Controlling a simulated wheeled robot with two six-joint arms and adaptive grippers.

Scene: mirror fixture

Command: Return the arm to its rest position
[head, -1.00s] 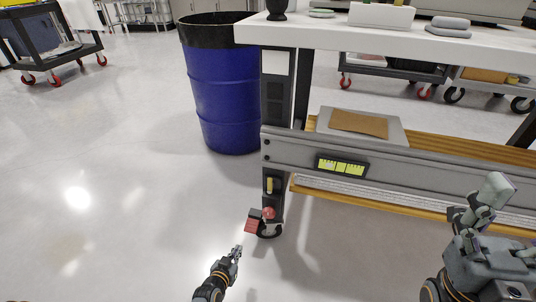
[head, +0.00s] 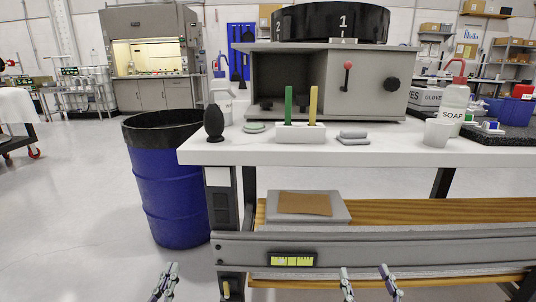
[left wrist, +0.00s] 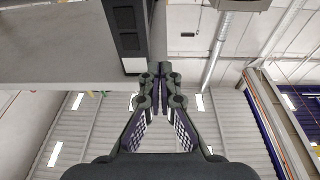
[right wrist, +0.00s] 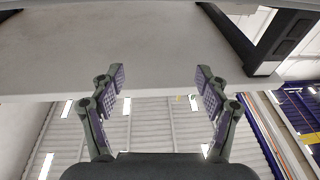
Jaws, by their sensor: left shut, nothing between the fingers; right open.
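My left gripper (head: 168,272) shows low in the head view, left of the workbench's near leg and below the blue barrel. In the left wrist view its fingertips (left wrist: 160,70) meet, with nothing between them. My right gripper (head: 367,274) shows low in the head view, in front of the bench's lower rail. In the right wrist view its fingers (right wrist: 160,78) stand wide apart and empty. Both grippers point upward. The underside of the bench top (right wrist: 150,45) spans the upper part of the right wrist view.
The white workbench top (head: 300,153) carries a grey cabinet (head: 372,85), a white holder (head: 300,133) with green and yellow sticks, a soap bottle (head: 453,105) and a dark bulb (head: 214,123). A blue barrel (head: 170,195) stands left.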

